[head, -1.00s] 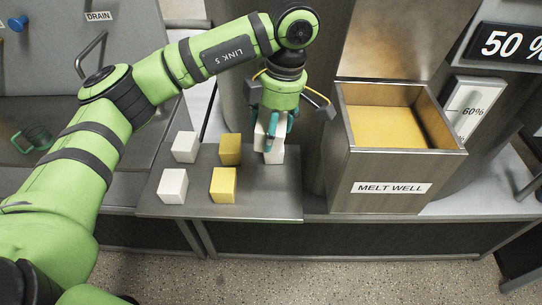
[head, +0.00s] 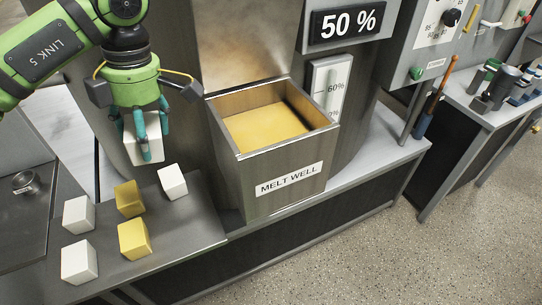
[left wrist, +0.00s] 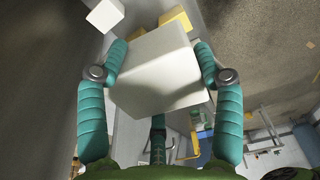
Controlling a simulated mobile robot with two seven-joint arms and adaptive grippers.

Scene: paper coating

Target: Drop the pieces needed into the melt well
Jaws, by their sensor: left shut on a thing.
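My left gripper (head: 147,138) is shut on a white block (head: 150,146) and holds it above the grey shelf, left of the melt well (head: 280,184). In the left wrist view the teal fingers (left wrist: 160,62) grip the held white block (left wrist: 155,72) from both sides. On the shelf stand a white block (head: 172,183), a yellow block (head: 129,198), another yellow block (head: 134,240), a white block (head: 78,215) and another white block (head: 79,263). The melt well is an open-topped box with a yellow surface (head: 265,128) inside. My right gripper is not in view.
A display (head: 347,23) reads 50 %. Below it is a gauge (head: 328,86) marked 60%. The well's raised metal walls stand between the held block and its opening. Tools and small vessels (head: 500,88) are on a counter at the far right.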

